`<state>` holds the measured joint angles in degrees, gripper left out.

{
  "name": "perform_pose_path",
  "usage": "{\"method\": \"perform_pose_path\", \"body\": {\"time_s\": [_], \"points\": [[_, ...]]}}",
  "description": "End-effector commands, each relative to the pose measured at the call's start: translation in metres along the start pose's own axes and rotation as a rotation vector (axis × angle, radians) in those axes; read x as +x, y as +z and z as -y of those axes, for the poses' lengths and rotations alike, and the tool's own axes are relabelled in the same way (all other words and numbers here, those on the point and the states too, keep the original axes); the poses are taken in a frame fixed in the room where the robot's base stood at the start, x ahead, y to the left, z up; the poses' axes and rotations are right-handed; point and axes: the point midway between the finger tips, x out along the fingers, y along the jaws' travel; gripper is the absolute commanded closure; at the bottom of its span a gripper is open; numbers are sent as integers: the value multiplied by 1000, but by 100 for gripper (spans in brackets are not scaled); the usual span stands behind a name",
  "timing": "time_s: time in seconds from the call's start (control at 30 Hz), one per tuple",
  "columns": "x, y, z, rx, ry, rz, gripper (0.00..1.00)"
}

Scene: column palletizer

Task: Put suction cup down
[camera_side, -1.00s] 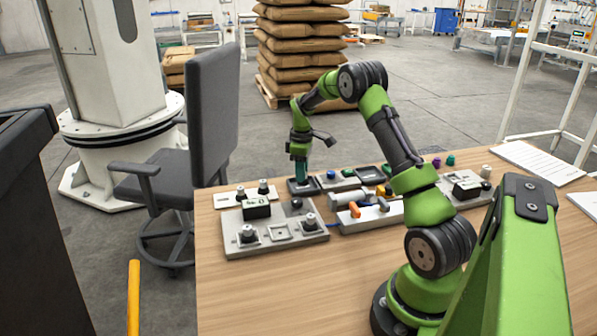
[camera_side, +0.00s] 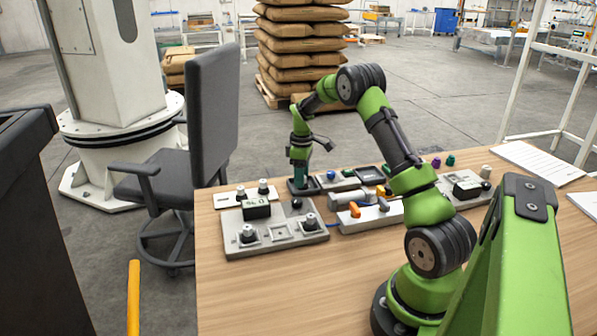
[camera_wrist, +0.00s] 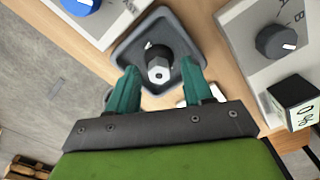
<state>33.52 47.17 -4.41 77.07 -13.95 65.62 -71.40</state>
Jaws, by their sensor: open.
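The suction cup (camera_wrist: 158,70), black with a pale hex fitting on top, stands in a dark square tray (camera_wrist: 128,53) with rounded corners in the wrist view. My gripper (camera_wrist: 163,76) has teal fingers spread apart, one to each side of the cup and reaching toward the tray. The fingers look apart from the cup. In the side view my gripper (camera_side: 300,181) points down over the same tray (camera_side: 292,187) at the far left of the table. The cup cannot be made out clearly there.
A grey panel (camera_side: 262,240) with knobs and a small display box (camera_side: 257,208) lies in front of the tray. More panels (camera_side: 357,220) lie to the right. A blue knob (camera_wrist: 80,4) and a dark knob (camera_wrist: 276,41) flank the tray. Bare wood (camera_side: 300,290) is free at the front.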

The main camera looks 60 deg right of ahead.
Motion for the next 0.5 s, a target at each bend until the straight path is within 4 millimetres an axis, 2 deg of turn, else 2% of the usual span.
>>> {"method": "perform_pose_path", "body": {"time_s": [0.17,0.5], "points": [[-27,-1,-1,-1,5,-4,49],[-98,0,-1,-1,5,-3,49]]}}
